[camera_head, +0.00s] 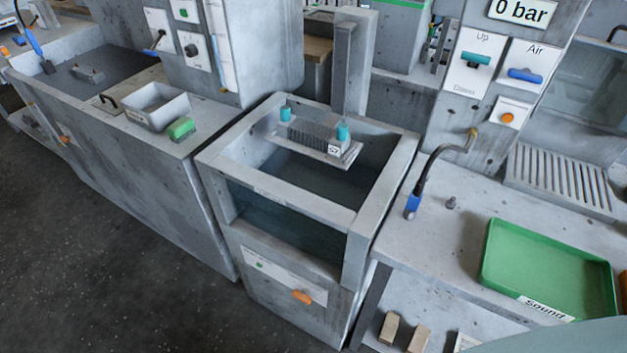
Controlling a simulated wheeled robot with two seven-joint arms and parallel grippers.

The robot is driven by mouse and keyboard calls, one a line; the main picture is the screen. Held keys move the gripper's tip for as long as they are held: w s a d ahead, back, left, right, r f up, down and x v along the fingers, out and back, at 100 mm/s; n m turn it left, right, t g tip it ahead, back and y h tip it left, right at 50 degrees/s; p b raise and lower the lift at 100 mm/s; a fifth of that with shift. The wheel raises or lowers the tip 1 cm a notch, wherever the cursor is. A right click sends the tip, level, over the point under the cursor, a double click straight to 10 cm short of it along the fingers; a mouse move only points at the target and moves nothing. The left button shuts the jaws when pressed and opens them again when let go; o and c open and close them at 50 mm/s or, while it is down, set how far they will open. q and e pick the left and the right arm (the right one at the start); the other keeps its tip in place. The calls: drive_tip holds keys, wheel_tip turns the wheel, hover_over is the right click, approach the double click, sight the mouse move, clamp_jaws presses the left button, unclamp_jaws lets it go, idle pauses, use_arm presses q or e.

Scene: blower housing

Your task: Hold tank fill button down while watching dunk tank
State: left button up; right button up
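The dunk tank (375,204) stands in the middle of the view, a grey open-topped box with a window in its front. Its inside looks dark teal; I cannot tell how high any water stands. A platform (341,161) hangs near the tank's top with a finned grey part (312,136) and two teal knobs on it. On the tank's lower front is a white panel (283,275) with a small green button (260,265) at its left and an orange handle (302,297) at its right. Neither gripper shows, and nothing visibly touches the button.
Left of the tank is a bench with a grey bin (157,106) and a green-topped block (182,128). At right are a green tray (547,264), a hose with a blue end (412,206), and a panel with Up/Down and Air levers under a "0 bar" display (523,11). Floor in front-left is clear.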

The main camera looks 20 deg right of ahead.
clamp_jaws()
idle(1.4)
